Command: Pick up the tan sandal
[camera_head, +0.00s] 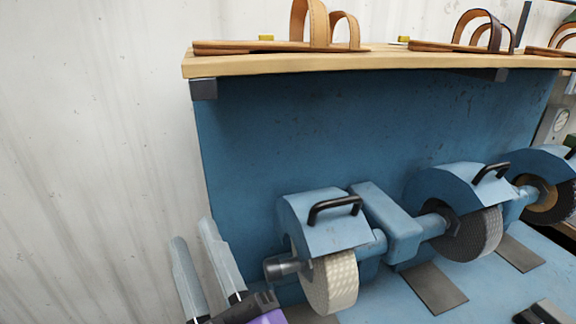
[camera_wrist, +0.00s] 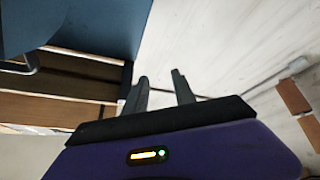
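A tan sandal (camera_head: 319,28) lies on the wooden shelf (camera_head: 260,65) at the top of the head view, near the shelf's left end. Its light tan straps stand up at the right of its flat sole, and their tops are partly cut off by the picture edge. My gripper (camera_head: 193,232) is at the lower left of the head view, well below the shelf and left of it. Its two grey fingers point up, apart, with nothing between them. They also show in the wrist view (camera_wrist: 160,77), with no sandal there.
A sandal with a darker brown strap (camera_head: 470,35) lies further right on the shelf, and another (camera_head: 552,42) at the right edge. Below stands a blue grinding machine (camera_head: 330,225) with wheels and black handles. A pale wall (camera_head: 90,130) fills the left.

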